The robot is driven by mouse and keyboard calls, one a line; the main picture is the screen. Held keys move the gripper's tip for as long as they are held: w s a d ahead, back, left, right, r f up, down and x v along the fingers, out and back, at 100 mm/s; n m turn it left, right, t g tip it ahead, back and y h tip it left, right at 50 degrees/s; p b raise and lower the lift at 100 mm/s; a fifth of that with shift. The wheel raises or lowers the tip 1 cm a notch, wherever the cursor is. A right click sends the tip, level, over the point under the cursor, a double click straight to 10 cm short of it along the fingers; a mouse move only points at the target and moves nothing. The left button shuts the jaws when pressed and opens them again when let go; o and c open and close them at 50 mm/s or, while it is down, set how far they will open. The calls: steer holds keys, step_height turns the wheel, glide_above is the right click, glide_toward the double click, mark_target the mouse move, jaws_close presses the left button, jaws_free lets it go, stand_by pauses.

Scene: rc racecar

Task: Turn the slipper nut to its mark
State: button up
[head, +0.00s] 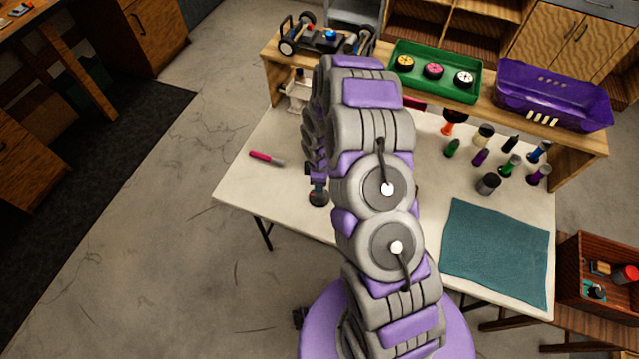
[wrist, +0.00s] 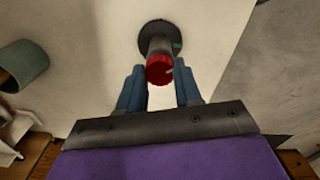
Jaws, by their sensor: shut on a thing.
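The slipper nut is a red ridged cap (wrist: 159,70) with a small pale line on its right side, in the wrist view. It sits on a grey post (wrist: 158,45) rising from a dark round base (wrist: 152,30) on the white table. A green mark (wrist: 177,44) shows to the right of the post, behind the nut. My gripper (wrist: 160,76) has its blue fingers on both sides of the nut and is shut on it. The pale line and the green mark look apart. In the head view my arm hides most of this; the base (head: 319,200) shows near the table's left part.
A pink-handled tool (head: 266,158) lies to the left on the table. Several bottles and small pots stand at the right, behind a teal mat (head: 495,250).

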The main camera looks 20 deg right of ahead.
steer(key=shift+m, duration=0.5)
steer(key=m, duration=0.3)
steer(key=o, duration=1)
steer(key=shift+r, duration=0.1)
steer(key=shift+r+p, duration=0.75)
steer(key=shift+r, duration=2.15)
